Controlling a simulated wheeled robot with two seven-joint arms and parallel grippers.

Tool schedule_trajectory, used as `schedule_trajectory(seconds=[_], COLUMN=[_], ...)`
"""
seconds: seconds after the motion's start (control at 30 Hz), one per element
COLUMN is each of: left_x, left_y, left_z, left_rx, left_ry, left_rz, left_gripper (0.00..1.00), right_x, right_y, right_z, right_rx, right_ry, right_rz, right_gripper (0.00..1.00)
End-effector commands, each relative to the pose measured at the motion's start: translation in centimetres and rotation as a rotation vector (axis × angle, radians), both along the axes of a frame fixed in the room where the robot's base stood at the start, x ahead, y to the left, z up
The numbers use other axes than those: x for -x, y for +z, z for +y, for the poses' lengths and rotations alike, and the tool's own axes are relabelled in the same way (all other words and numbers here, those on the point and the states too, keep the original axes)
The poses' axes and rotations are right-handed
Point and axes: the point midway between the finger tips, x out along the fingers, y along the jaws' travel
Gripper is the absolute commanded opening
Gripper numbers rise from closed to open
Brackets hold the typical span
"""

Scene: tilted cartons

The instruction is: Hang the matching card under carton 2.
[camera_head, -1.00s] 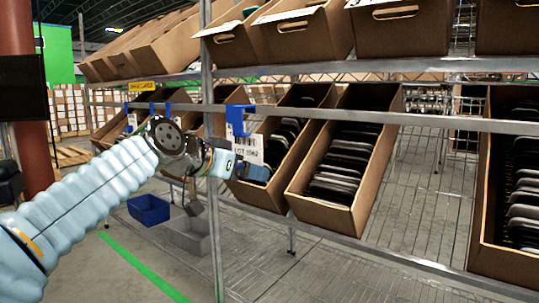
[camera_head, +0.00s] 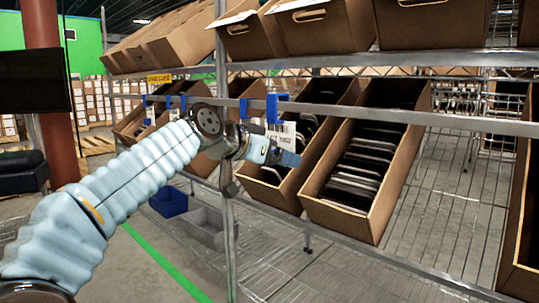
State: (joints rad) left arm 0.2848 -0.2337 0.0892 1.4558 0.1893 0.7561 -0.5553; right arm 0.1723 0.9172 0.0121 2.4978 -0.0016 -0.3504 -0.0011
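My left gripper (camera_head: 287,157) comes in from the left in the head view. Its fingers are at the lower edge of a white card (camera_head: 283,134) with a barcode and a printed lot line, too small to read surely. The gripper appears shut on this card. The card is upright, just below the shelf rail, with a blue hook (camera_head: 276,107) at its top; whether the hook rests on the rail is unclear. Another blue hook (camera_head: 243,108) is on the rail to its left. Open tilted cartons (camera_head: 335,213) stand behind. No carton number is legible. My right gripper is not in view.
The metal rail (camera_head: 400,115) runs across the shelf front, with an upright post (camera_head: 222,75) left of the card. More blue hooks (camera_head: 183,101) with white cards hang further left. A blue bin (camera_head: 168,202) and a grey bin (camera_head: 207,228) sit low down.

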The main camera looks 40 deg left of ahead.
Motion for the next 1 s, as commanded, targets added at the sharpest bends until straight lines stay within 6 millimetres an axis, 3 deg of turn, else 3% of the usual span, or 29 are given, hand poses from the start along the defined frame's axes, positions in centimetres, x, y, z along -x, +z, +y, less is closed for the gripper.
schedule_trajectory(seconds=[1.0], left_x=[-5.3], left_y=[0.1], left_z=[-0.4], left_rx=[0.000], left_ry=[0.000], left_rz=[0.001], left_gripper=[0.34], right_x=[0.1], right_y=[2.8], right_z=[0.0], right_rx=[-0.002], right_ry=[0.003], right_rz=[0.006], right_gripper=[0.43])
